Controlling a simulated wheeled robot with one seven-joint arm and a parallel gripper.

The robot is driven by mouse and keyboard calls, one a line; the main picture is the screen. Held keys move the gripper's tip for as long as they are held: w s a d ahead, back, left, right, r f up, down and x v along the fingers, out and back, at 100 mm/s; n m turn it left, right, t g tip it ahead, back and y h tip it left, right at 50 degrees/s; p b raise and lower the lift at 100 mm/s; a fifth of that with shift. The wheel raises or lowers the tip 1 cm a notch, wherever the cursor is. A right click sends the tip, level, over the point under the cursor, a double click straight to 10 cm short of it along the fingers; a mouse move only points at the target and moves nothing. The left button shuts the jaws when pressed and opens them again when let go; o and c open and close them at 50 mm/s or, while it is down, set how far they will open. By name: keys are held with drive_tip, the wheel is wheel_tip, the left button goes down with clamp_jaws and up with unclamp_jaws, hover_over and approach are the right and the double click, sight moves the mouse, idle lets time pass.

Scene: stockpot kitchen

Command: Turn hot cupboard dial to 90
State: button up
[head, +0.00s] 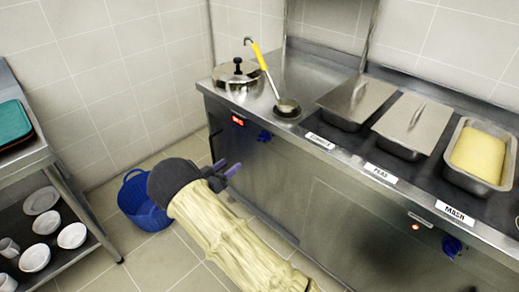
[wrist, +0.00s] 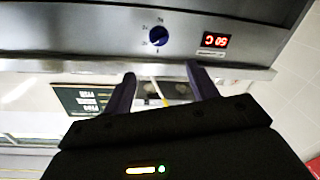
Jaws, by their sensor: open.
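A blue dial (head: 264,136) sits on the steel counter front, beside a lit red display (head: 237,120). In the wrist view the dial (wrist: 159,37) is near the top centre with small marks around it. The display (wrist: 216,41) is to its right there, upside down, and seems to read 50 C. A second blue dial (head: 451,246) is further right beside an orange light. My gripper (head: 226,170) is in front of the counter, left of and below the first dial. Its purple fingers (wrist: 161,72) are apart and empty, not touching the dial.
A steel pot (head: 237,74), a yellow-handled ladle (head: 264,70) and several trays stand on the counter (head: 300,125). A blue basket (head: 140,205) is on the floor behind my gripper. A rack (head: 55,180) with dishes is at left.

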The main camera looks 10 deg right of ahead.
sight(263, 138)
drive_tip(key=shift+s, duration=0.1)
drive_tip(key=x, duration=1.7)
drive_tip(key=shift+d+b, duration=0.3)
drive_tip(key=shift+b, duration=0.05)
drive_tip(key=shift+r, duration=0.1)
drive_tip(key=c, duration=1)
